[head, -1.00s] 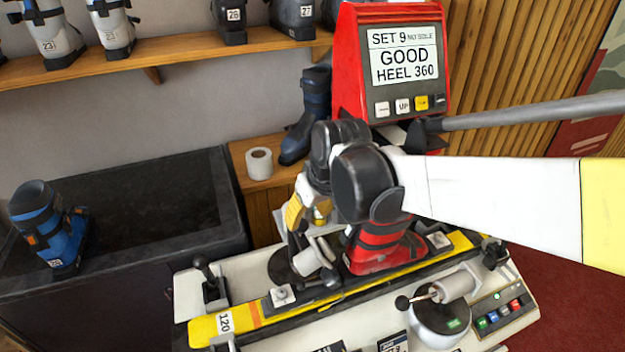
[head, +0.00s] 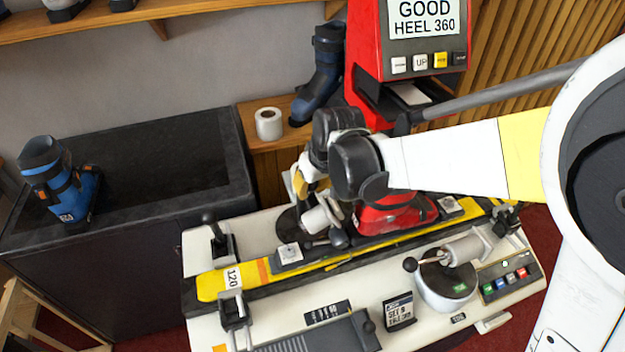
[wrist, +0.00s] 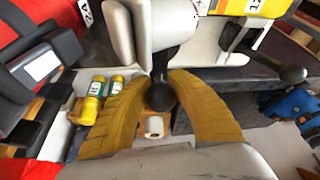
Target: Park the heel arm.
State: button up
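The heel arm, with a white roller (head: 320,218) on a dark round base, stands at the left end of the red boot (head: 395,215), beside the yellow ski (head: 218,284). In the wrist view the roller (wrist: 158,25) is at the top, and a stem runs from it to a black ball knob (wrist: 161,97). My gripper (head: 310,184) is at that knob. In the wrist view its yellow fingers (wrist: 161,82) close in on both sides of the knob and look shut on it. The contact itself is partly hidden.
A red machine (head: 425,40) reading "GOOD HEEL 360" stands behind. A second roller arm (head: 455,252) with a black knob is at the front right, by a button panel (head: 508,277). A clamp lever (head: 215,235) stands at the ski's left end. A paper roll (head: 268,124) sits behind.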

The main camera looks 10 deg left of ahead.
jog(key=shift+w, duration=0.1)
grip_shut()
jog(key=shift+a, duration=0.25)
jog(key=shift+a+m+h, duration=0.3)
jog(key=shift+a+m, duration=0.05)
jog(key=shift+m, duration=0.35)
jog(key=w+a+m+h, duration=0.2)
jog(key=a+m, duration=0.3)
jog(key=m, duration=0.3)
jog(key=w+a+m+h, duration=0.2)
jog(key=a+m, duration=0.3)
jog(key=m, duration=0.3)
jog(key=shift+m+g+h, duration=0.3)
jog(key=shift+g+h, duration=0.1)
jog(key=shift+h, duration=0.4)
jog(key=shift+r, duration=0.1)
